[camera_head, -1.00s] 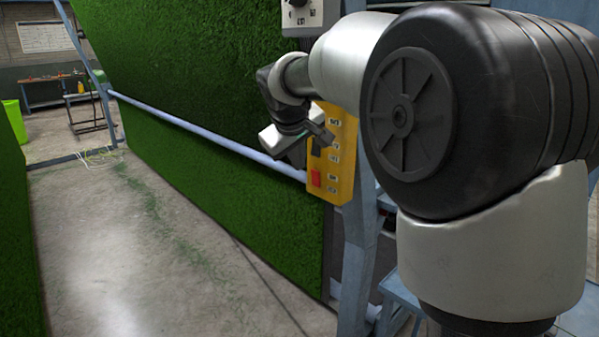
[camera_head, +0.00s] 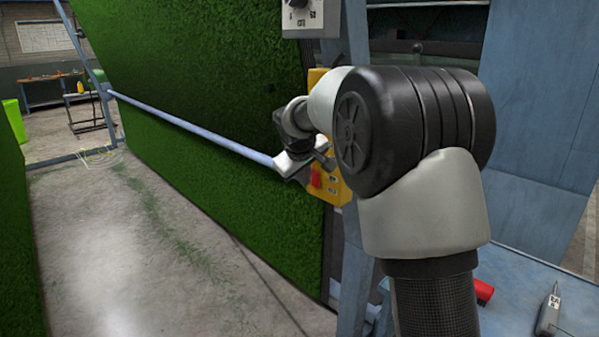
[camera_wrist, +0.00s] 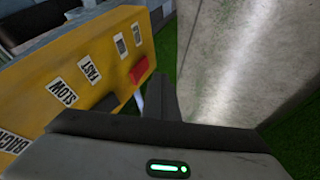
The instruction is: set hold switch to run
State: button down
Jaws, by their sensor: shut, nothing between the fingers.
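The yellow control box (camera_head: 340,188) hangs at the edge of the turf panel, partly behind my arm. Its red switch (camera_head: 316,179) shows low on the box; in the wrist view the red switch (camera_wrist: 146,69) sits beside two small labels that I cannot read. A dark switch (camera_wrist: 104,103) stands by labels SLOW and FAST. Which switch is the hold switch, and its setting, I cannot read. My gripper (camera_head: 324,163) is shut and empty at the front of the box, just above the red switch. In the wrist view its fingers (camera_wrist: 162,92) are close to the red switch; contact is unclear.
A pale blue rail (camera_head: 190,126) runs along the green turf panel (camera_head: 200,60) to my gripper. A grey box with a knob (camera_head: 311,18) is above. A blue table (camera_head: 515,300) at lower right carries a red object and a handheld meter. The floor at left is clear.

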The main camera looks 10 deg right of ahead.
aim_at(314, 173)
jog(key=shift+w+d+r, duration=0.15)
jog(key=shift+w+d, duration=0.2)
jog(key=shift+d, duration=0.2)
jog(key=shift+w+d+r, duration=0.15)
jog(key=shift+w+d, duration=0.2)
jog(key=shift+d, duration=0.2)
jog(key=shift+w+d+r+p, duration=0.1)
jog(key=shift+w+d+p, duration=0.1)
jog(key=shift+d+p, duration=0.15)
jog(key=shift+r, duration=0.1)
jog(key=shift+r+p, duration=0.7)
jog(key=shift+r, duration=0.1)
jog(key=shift+a+f, duration=0.1)
